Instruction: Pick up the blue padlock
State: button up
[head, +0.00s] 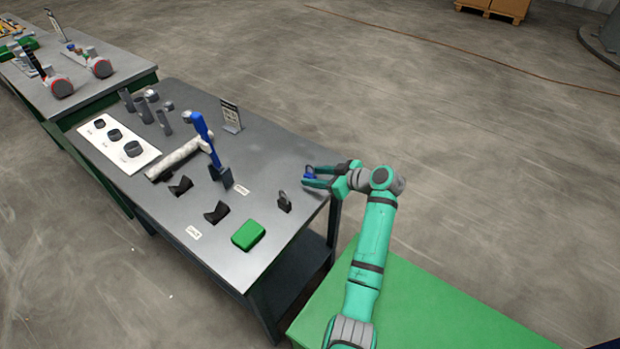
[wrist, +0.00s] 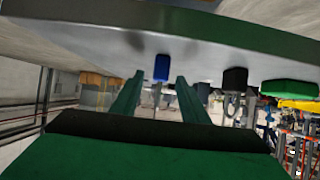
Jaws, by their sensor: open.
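The blue padlock (head: 308,174) is near the right edge of the grey bench top, partly hidden by my gripper (head: 306,178). In the wrist view, which looks upside down, the blue padlock (wrist: 161,67) shows its blue body with a grey shackle end. It lies in line with the gap between the two green fingers of my gripper (wrist: 160,80), near their tips. The fingers are open, with visible space on both sides of the padlock. I cannot tell whether either finger touches it.
A dark padlock (head: 284,203) stands nearby; it also shows in the wrist view (wrist: 235,78). A green block (head: 248,235) lies at the front edge. A blue-handled tool (head: 208,138), black holders and a sign (head: 231,115) stand farther left.

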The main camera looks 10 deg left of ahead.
aim_at(310, 174)
jog(key=x, duration=0.2)
jog(key=shift+w+a+f, duration=0.15)
jog(key=shift+a+f, duration=0.05)
jog(key=shift+a, duration=0.1)
grip_shut()
